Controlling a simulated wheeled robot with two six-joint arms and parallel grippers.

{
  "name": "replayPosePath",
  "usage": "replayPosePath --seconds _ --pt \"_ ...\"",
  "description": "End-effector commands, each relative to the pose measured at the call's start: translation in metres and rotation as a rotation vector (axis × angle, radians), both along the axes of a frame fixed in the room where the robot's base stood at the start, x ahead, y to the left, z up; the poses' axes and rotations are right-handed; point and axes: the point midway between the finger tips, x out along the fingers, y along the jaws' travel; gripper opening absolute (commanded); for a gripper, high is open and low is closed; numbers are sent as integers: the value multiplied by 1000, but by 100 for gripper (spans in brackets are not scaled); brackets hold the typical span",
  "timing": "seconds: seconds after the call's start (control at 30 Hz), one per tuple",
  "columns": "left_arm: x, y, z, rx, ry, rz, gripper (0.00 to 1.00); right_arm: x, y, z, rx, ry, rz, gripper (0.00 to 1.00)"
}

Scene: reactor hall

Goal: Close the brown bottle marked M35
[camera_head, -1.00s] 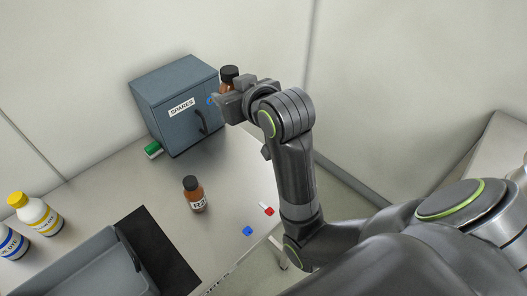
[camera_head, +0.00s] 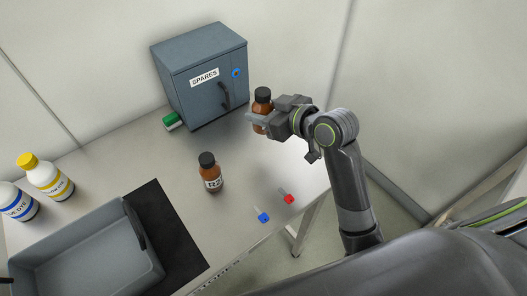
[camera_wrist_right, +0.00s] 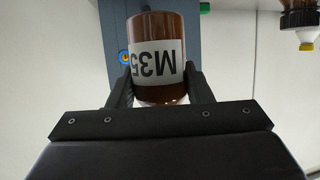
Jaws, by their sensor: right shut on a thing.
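My right gripper (camera_head: 263,120) is shut on a brown bottle (camera_head: 259,108) with a black top, held at the right of the grey cabinet. In the right wrist view the bottle (camera_wrist_right: 158,85) sits between the two fingers, and its white label reads M35, upside down in the picture. Its top is out of that view, and I cannot tell how tightly the black cap (camera_head: 262,94) sits. A second brown bottle (camera_head: 211,175) with a black cap stands upright on the table; its label is too small to read surely. My left gripper is not in view.
The cabinet marked SPARES (camera_head: 200,79) stands at the back, with a green item (camera_head: 171,121) beside it. A grey tray (camera_head: 85,235) is at front left, near yellow-capped (camera_head: 46,177) and blue-banded (camera_head: 17,203) white bottles. Blue (camera_head: 264,218) and red (camera_head: 288,198) pieces lie near the right edge.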

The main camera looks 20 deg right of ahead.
Motion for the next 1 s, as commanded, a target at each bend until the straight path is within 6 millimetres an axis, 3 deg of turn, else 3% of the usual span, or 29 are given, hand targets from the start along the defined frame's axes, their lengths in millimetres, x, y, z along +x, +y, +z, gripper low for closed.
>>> replayPosePath --seconds 0.13,0.4,0.83,1.0 --pt "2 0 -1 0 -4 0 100 0 0 -9 2 4 -2 0" --pt "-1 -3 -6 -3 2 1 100 -1 0 -56 2 3 -2 0" --pt "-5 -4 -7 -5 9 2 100 0 0 -64 1 -1 -1 0" --pt "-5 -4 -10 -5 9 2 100 0 0 -84 2 3 -3 0"
